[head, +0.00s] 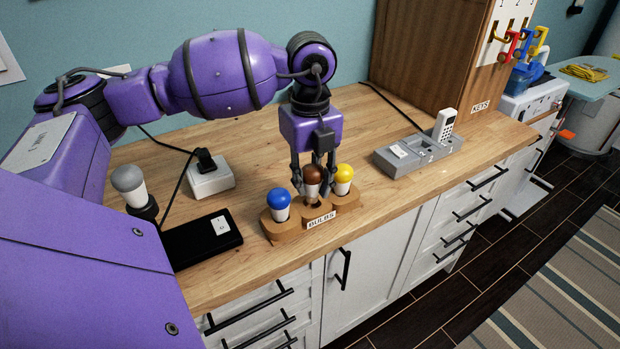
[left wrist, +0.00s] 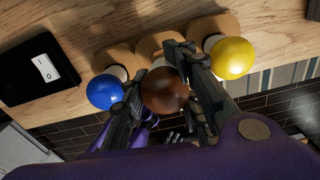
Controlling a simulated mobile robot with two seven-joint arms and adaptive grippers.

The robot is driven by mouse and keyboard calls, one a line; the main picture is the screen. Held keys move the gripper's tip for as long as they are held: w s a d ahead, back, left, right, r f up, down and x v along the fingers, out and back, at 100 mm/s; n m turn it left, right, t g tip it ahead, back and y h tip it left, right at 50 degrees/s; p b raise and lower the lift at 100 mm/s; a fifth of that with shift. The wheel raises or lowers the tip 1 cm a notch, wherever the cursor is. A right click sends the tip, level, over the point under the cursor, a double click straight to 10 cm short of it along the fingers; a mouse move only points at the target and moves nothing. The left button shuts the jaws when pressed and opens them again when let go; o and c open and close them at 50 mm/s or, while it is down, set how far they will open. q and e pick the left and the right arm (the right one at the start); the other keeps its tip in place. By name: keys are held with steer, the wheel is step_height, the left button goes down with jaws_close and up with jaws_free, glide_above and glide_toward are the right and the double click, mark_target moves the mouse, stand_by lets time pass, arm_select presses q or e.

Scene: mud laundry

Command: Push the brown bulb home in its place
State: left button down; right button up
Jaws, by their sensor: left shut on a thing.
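The brown bulb (head: 313,175) is at the middle place of the wooden bulb holder (head: 270,229), which carries a "BULBS" label. My left gripper (head: 313,186) points down from above with its fingers shut on the brown bulb. In the left wrist view the brown bulb (left wrist: 165,91) shows between the two fingers (left wrist: 168,95). The fingers hide its base, so I cannot tell how deep it sits. The blue bulb (head: 279,199) stands in the left place and the yellow bulb (head: 344,174) in the right place. My right gripper is not in view.
A grey bulb (head: 128,181) on a dark base, a black box (head: 202,240) and a white socket block (head: 209,178) are on the left. A grey dock (head: 418,151) with a white handset (head: 444,124) is on the right. The wooden counter (head: 385,205) is clear right of the holder.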

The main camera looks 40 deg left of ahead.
arm_select(q)
steer(key=shift+f, duration=0.25)
steer(key=shift+f, duration=0.35)
steer(key=shift+f, duration=0.1)
stand_by(1.4)
steer(key=shift+f, duration=0.8)
stand_by(2.1)
steer(key=c, duration=1.3)
jaws_free()
steer(key=c, duration=0.4)
steer(key=shift+o, duration=0.2)
steer(key=shift+r, duration=0.1)
